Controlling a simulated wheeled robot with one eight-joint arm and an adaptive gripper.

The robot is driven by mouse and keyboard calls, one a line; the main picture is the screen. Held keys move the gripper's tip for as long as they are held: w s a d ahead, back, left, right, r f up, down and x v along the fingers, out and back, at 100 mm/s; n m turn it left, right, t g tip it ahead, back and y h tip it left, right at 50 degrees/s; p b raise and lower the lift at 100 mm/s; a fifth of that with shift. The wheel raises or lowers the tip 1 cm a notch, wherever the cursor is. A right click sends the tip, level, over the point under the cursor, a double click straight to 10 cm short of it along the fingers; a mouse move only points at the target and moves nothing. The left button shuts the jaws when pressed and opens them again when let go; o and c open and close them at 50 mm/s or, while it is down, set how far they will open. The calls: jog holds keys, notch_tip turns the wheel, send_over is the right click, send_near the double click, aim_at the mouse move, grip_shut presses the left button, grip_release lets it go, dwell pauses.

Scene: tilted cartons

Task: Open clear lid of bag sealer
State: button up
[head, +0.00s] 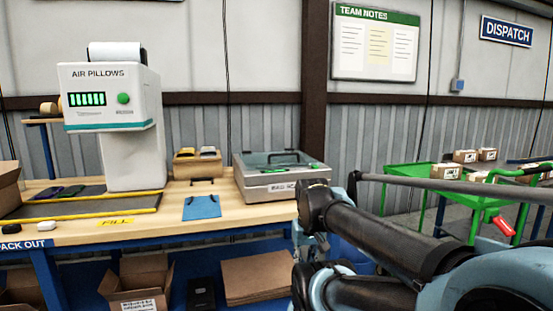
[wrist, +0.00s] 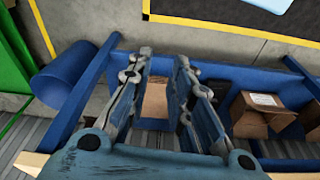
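The bag sealer (head: 282,185) is a grey box at the right end of the wooden bench, with a label on its front. Its clear lid (head: 262,161) has a dark frame and looks closed, lying flat on top. The wrist view does not show the sealer.
The air pillow machine (head: 112,110) stands left on the bench. A blue pouch (head: 202,206) lies left of the sealer. Open cartons (head: 140,285) and flat cardboard (head: 258,279) are under the bench. A green cart (head: 440,183) with boxes stands at right.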

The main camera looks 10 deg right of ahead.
jog(key=w+r+m, duration=0.4)
jog(key=w+r, duration=0.7)
jog(key=r, duration=0.2)
jog(key=w+r+m, duration=0.4)
jog(key=w+r, duration=0.7)
jog(key=r, duration=0.2)
jog(key=w+d+r+m, duration=0.1)
jog(key=w+r+m, duration=0.3)
jog(key=w+r, duration=0.55)
jog(key=w+d+r+m, duration=0.1)
jog(key=w+r+m, duration=0.45)
jog(key=w, duration=0.65)
jog(key=shift+n, duration=0.45)
jog(key=w+f, duration=0.1)
jog(key=f, duration=0.4)
jog(key=w+f, duration=0.1)
jog(key=f, duration=0.5)
jog(key=w+f, duration=0.1)
jog(key=f, duration=0.4)
jog(key=shift+w+a+f, duration=0.2)
jog(key=shift+w+a, duration=0.05)
jog(key=shift+a, duration=0.1)
jog(key=shift+c, duration=0.2)
grip_shut()
